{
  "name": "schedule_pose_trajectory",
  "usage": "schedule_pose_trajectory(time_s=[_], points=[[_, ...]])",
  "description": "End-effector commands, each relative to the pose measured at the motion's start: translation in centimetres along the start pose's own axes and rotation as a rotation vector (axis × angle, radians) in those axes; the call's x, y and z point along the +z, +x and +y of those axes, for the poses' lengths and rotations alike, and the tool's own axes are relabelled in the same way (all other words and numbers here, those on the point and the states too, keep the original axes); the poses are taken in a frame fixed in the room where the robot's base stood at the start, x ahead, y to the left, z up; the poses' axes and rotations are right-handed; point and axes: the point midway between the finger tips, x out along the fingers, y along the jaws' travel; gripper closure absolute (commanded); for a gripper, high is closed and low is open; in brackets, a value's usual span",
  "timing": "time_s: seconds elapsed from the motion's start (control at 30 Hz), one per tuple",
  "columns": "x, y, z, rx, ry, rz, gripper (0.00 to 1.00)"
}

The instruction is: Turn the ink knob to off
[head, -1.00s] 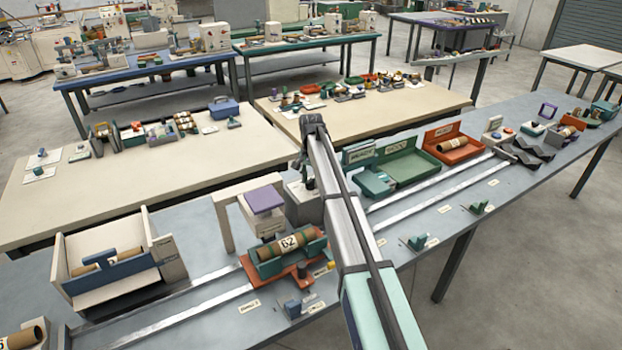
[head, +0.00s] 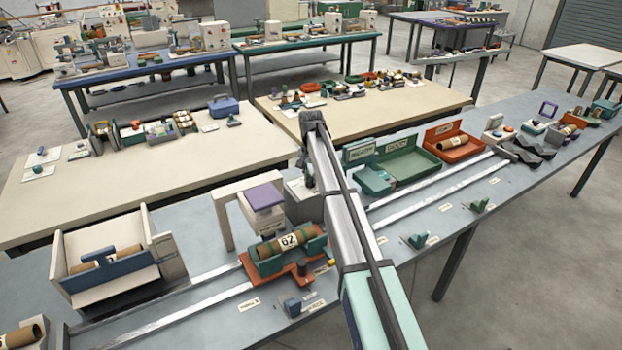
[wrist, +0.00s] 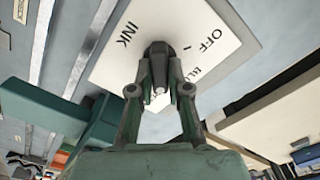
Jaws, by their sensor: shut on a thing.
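The ink knob (wrist: 158,52) is a dark round knob in the middle of a white dial plate (wrist: 118,68) in the wrist view. The plate reads INK on the left and OFF on the right, with another, partly hidden word beside OFF. My gripper (wrist: 160,92) is at the knob, with its two fingers closed around the knob's grey front part. I cannot tell which mark the knob points to. In the head view my arm rises over the bench, and the gripper and knob cannot be made out behind it.
An orange carriage (head: 262,276) with a green cradle and a brown tube marked 62 (head: 287,242) stands on rails left of my arm. A purple-topped stand (head: 264,196) is behind it. Green (head: 411,163) and orange (head: 468,151) trays lie to the right.

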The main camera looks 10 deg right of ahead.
Motion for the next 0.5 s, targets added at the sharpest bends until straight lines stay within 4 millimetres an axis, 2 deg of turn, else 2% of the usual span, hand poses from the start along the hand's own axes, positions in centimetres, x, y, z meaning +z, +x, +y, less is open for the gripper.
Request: schedule_pose_trajectory(time_s=[0.5], points=[[0.04,0.17,-0.21,0.000,-0.476,-0.001,1.00]])
